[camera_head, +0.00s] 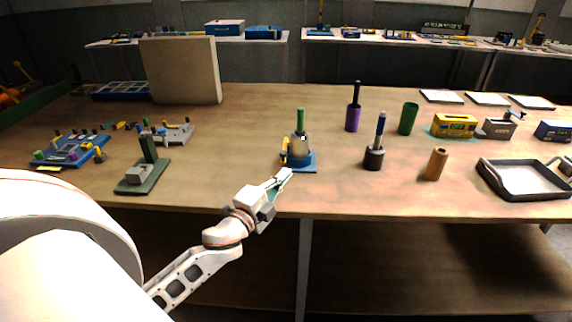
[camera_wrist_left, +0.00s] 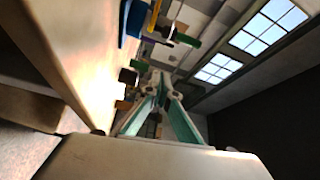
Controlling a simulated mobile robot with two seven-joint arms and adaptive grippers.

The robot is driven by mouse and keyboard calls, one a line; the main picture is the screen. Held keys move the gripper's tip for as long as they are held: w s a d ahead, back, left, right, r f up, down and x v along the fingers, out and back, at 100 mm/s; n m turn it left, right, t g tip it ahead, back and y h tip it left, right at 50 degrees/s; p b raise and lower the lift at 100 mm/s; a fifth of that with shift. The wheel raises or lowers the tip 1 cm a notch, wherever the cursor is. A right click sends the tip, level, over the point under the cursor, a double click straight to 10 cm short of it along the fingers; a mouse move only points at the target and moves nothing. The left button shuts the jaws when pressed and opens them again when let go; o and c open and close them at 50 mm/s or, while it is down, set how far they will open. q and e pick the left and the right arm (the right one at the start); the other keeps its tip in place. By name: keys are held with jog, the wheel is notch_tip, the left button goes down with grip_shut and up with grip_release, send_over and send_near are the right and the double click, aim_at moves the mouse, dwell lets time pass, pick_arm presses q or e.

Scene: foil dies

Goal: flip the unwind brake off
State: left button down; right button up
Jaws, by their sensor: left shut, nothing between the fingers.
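A small device (camera_head: 299,146) with a grey cylinder, a green upright post and a yellow lever (camera_head: 284,150) on its left side stands on a blue base (camera_head: 305,167) near the table's front edge. I cannot tell for sure that this lever is the unwind brake, nor which way it is set. My left gripper (camera_head: 283,176) is shut and empty, just in front of the blue base at the table edge; a small gap seems to separate them. Its teal fingers (camera_wrist_left: 161,82) converge in the left wrist view. My right gripper is not in view.
A grey block on a dark green base (camera_head: 136,174) stands at left, near a blue fixture board (camera_head: 69,150). Right of the device are a dark holder with a blue handle (camera_head: 374,157), a tan cylinder (camera_head: 436,164) and a black-rimmed tray (camera_head: 488,176). Table between is clear.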

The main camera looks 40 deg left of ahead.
pick_arm(q)
jog(key=shift+w+a+f+p, duration=0.1)
jog(key=shift+w+a, duration=0.6)
jog(key=shift+w, duration=0.65)
jog(key=shift+w+a+r+p, duration=0.1)
jog(key=shift+w+a, duration=0.6)
jog(key=shift+w, duration=0.7)
jog(key=shift+w+a+f+p, duration=0.1)
jog(key=shift+w+a, duration=0.6)
jog(key=shift+w, duration=0.65)
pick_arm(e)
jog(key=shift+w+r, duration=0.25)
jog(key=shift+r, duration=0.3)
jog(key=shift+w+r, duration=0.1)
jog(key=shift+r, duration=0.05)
pick_arm(q)
jog(key=shift+s+a, duration=0.1)
